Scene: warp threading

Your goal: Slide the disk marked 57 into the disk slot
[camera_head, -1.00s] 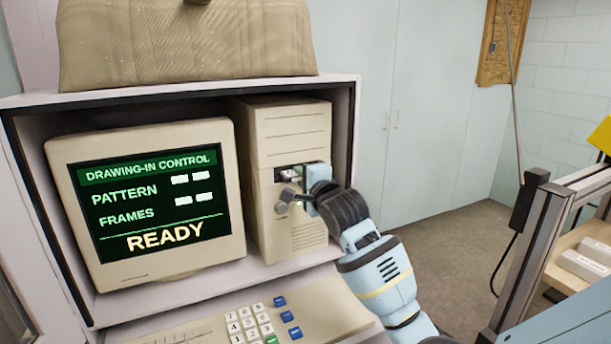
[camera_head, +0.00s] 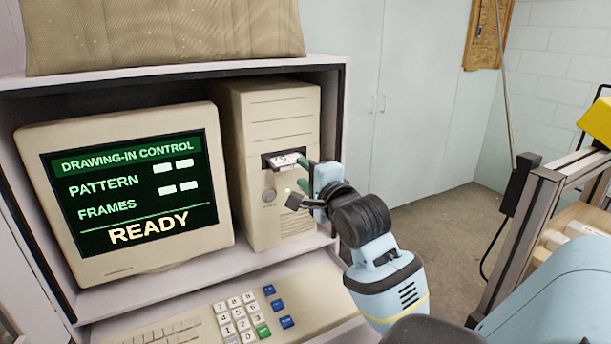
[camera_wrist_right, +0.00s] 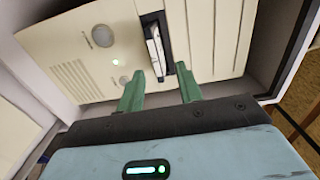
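A disk with a pale label (camera_head: 286,159) sits in the disk slot (camera_head: 268,162) on the front of the beige computer tower (camera_head: 270,110). Its outer edge shows at the opening, and its number cannot be read. The disk also shows in the slot in the right wrist view (camera_wrist_right: 153,50). My right gripper (camera_head: 300,178) is in front of the slot, a little to its right. In the right wrist view its green fingers (camera_wrist_right: 158,74) are spread with nothing between them, apart from the disk. My left gripper is not in view.
The tower stands in a cabinet next to a monitor (camera_head: 125,195) reading READY. A keyboard (camera_head: 225,315) lies below. A metal-framed machine (camera_head: 530,230) stands at the right. The floor (camera_head: 430,215) between is open.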

